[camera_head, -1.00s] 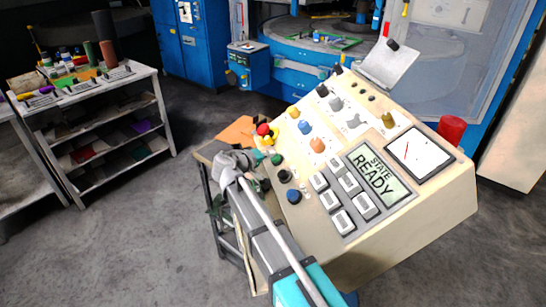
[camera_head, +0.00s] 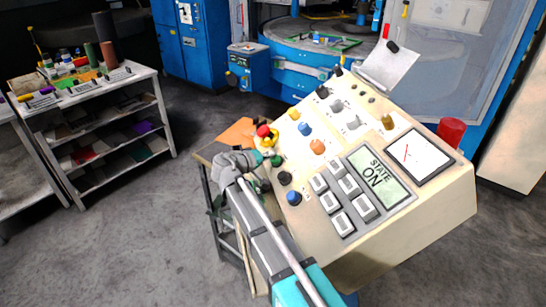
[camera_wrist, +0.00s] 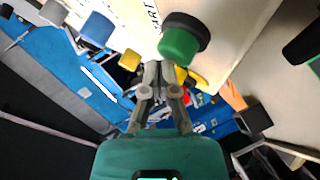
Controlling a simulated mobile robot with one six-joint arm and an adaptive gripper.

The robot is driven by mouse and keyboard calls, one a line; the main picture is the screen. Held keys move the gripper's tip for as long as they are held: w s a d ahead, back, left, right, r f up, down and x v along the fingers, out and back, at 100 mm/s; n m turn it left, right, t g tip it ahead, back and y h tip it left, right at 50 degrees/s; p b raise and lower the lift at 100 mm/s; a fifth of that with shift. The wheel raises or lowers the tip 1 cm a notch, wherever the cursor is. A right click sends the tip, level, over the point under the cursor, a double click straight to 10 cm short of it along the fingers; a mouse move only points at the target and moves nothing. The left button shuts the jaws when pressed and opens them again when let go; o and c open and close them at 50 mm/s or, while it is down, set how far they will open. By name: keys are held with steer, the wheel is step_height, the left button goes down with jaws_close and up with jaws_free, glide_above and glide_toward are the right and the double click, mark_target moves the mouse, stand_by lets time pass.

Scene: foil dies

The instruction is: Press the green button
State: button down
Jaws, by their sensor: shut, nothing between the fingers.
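The green button (camera_head: 277,160) sits on the left side of the sloped cream control panel (camera_head: 345,255). In the wrist view the green button (camera_wrist: 180,46) is a thick green cap on a dark collar, beside printed lettering. My gripper (camera_head: 264,155) is at the panel's left edge, next to the button. In the wrist view my gripper (camera_wrist: 163,66) is shut and empty, its fingertips just below the green cap; I cannot tell whether they touch it. The panel's display (camera_head: 377,181) reads "STATE ON".
A red emergency knob (camera_head: 264,131) on yellow sits just beyond the gripper. Black (camera_head: 285,178) and blue (camera_head: 294,197) buttons lie nearer. Coloured knobs and white keys fill the panel. A shelf (camera_head: 150,72) stands at the left; open floor lies between.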

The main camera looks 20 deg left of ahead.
steer(key=shift+s+a+r+p, duration=0.15)
steer(key=shift+a+r+p, duration=0.15)
steer(key=shift+r, duration=0.15)
steer(key=shift+s+a+r+p, duration=0.25)
steer(key=shift+a+r+p, duration=0.15)
steer(key=shift+r+p, duration=0.3)
steer(key=shift+s+a+r+p, duration=0.3)
steer(key=shift+a+r+p, duration=0.1)
steer(key=shift+r+p, duration=0.25)
steer(key=shift+s+a+r+p, duration=0.25)
steer(key=shift+a+r+p, duration=0.15)
steer(key=shift+r+p, duration=0.3)
